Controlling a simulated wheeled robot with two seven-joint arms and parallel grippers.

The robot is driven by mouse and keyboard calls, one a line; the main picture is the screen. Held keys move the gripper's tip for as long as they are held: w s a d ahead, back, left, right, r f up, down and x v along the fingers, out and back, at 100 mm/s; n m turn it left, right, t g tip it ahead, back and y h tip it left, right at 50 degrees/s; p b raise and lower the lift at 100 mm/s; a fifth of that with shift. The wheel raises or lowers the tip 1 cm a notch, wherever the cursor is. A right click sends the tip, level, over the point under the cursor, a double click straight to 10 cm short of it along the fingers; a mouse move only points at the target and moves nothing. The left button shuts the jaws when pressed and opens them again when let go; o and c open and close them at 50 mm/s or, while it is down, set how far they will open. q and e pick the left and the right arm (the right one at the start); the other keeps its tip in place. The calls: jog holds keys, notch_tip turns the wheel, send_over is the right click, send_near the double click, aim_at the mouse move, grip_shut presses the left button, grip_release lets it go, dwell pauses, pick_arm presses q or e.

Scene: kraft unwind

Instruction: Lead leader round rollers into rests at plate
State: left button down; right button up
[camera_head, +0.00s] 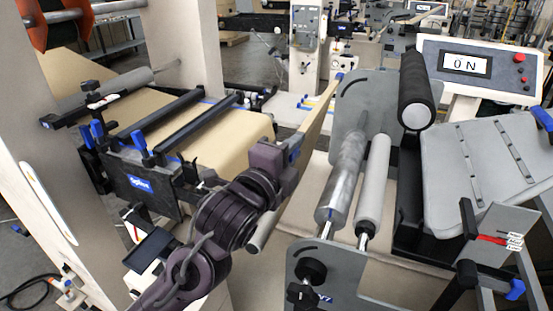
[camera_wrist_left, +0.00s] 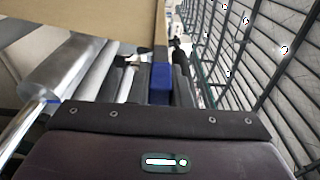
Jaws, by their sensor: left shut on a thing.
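The tan kraft leader (camera_head: 318,112) shows in the head view as a narrow, steeply slanted strip, with a blue bit at its far upper end. My left gripper (camera_head: 296,150) is shut on its near edge, left of the rollers. In the left wrist view the leader (camera_wrist_left: 85,18) spans the upper left, and a blue piece (camera_wrist_left: 160,84) sits below its edge. A shiny metal roller (camera_head: 344,180), a grey roller (camera_head: 373,185) and a black roller (camera_head: 416,92) stand to the right. The grey sloped plate (camera_head: 485,165) lies farther right. My right gripper is out of view.
The kraft web (camera_head: 225,135) runs over a table with black bars (camera_head: 160,115) at left. A grey side plate (camera_head: 375,105) stands behind the rollers, another (camera_head: 335,275) in front. Black and blue clamps flank the sloped plate.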

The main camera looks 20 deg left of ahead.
pick_arm(q)
jog(key=d+p, duration=1.2)
jog(key=d, duration=0.9)
jog(key=shift+d, duration=0.25)
notch_tip(320, 180, down, 6)
jog(key=d+b, duration=0.1)
jog(key=d, duration=0.1)
jog(key=shift+d, duration=0.35)
jog(key=shift+f, duration=0.15)
dwell(0.5)
